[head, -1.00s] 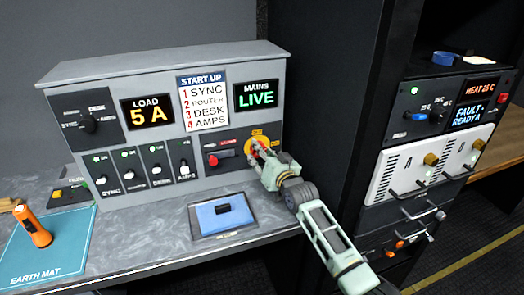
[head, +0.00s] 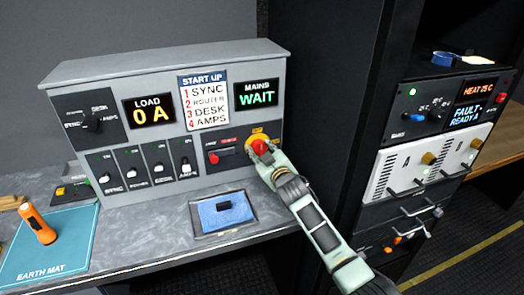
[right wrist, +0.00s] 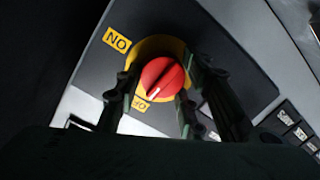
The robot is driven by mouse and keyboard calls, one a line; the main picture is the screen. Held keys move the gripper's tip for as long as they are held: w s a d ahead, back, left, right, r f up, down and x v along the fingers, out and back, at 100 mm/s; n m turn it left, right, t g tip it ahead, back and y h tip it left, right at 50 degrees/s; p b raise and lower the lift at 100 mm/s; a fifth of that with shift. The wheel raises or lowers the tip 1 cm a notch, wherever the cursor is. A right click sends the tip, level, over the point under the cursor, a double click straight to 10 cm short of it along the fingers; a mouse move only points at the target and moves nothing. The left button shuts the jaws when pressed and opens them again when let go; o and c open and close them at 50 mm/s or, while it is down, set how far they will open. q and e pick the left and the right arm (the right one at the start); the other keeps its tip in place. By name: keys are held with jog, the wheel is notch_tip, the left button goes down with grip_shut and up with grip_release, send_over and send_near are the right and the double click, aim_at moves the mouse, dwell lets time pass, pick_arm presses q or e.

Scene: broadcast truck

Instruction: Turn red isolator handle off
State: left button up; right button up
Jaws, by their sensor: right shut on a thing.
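The red isolator handle (head: 259,146) sits on a yellow disc at the lower right of the grey panel (head: 240,120). In the right wrist view the handle (right wrist: 162,77) lies between the two dark fingers of my right gripper (right wrist: 161,70), which is shut on it. Its white mark points toward the lower yellow label (right wrist: 138,103), away from the ON label (right wrist: 117,40), seen upside down. In the head view my right gripper (head: 263,153) reaches the handle from the lower right. The MAINS display (head: 257,95) reads WAIT and the LOAD display (head: 150,110) reads 0 A. My left gripper is out of view.
Several white switches line the panel's lower left. A blue tray (head: 222,212) with a black item lies on the bench below. An orange torch (head: 38,224) lies on the earth mat (head: 60,250). A black rack stands right.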

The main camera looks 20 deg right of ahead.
jog(key=shift+d+n, duration=0.2)
jog(key=shift+n, duration=0.2)
jog(key=o, duration=1.1)
jog(key=shift+d, duration=0.1)
jog(key=shift+s, duration=0.55)
jog(key=s, duration=0.3)
jog(key=s+r, duration=0.1)
jog(key=s, duration=0.6)
jog(key=shift+s+d+r, duration=0.15)
jog(key=shift+s, duration=0.25)
